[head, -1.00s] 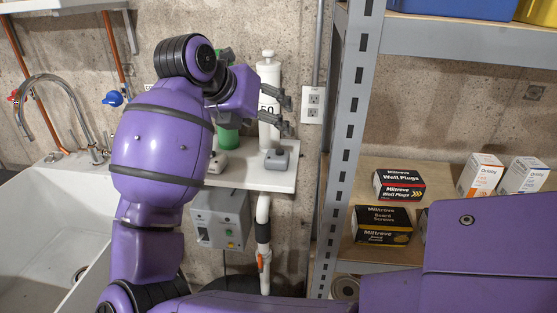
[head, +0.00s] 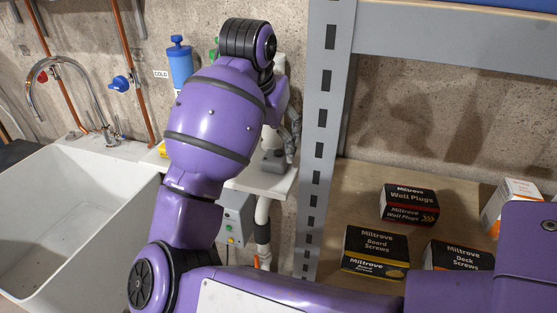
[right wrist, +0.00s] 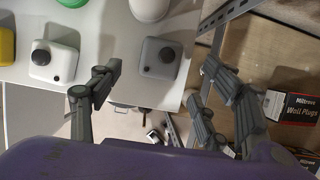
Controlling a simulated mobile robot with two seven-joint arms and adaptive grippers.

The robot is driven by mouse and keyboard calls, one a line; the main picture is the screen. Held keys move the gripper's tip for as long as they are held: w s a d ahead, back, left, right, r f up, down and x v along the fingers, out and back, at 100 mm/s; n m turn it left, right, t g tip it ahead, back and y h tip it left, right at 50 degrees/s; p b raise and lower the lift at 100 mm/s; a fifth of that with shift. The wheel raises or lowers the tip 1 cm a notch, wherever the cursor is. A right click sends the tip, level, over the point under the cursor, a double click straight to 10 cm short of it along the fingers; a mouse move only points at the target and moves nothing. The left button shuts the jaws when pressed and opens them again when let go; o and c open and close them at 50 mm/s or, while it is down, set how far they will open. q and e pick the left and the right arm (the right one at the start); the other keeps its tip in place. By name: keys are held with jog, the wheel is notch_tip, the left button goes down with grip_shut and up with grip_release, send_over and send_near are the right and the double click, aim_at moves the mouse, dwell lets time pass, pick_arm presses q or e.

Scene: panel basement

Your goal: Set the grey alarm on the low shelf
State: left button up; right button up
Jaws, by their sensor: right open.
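The grey alarm (head: 272,162), a small rounded block with a dark knob, sits on the white wall ledge (head: 262,181) near its right end. In the right wrist view the grey alarm (right wrist: 161,59) lies ahead, between the spread fingers. My right gripper (head: 293,136) is open and empty, close to the alarm; in the right wrist view the fingers (right wrist: 162,68) stand on either side of it, with no clear contact. My arm partly hides the ledge. The low shelf (head: 350,205) is the wooden board in the grey rack at right. My left gripper is out of view.
A whiter, similar device (right wrist: 53,60) stands beside the alarm. The rack's upright (head: 322,120) stands between ledge and shelf. Boxes of wall plugs (head: 408,204), board screws (head: 375,250) and deck screws (head: 458,256) occupy the shelf; its left part is bare. A sink (head: 75,215) is at left.

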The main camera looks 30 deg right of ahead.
aim_at(275, 155)
jog(key=x, duration=0.6)
jog(key=shift+d, duration=0.15)
jog(key=c, duration=1.3)
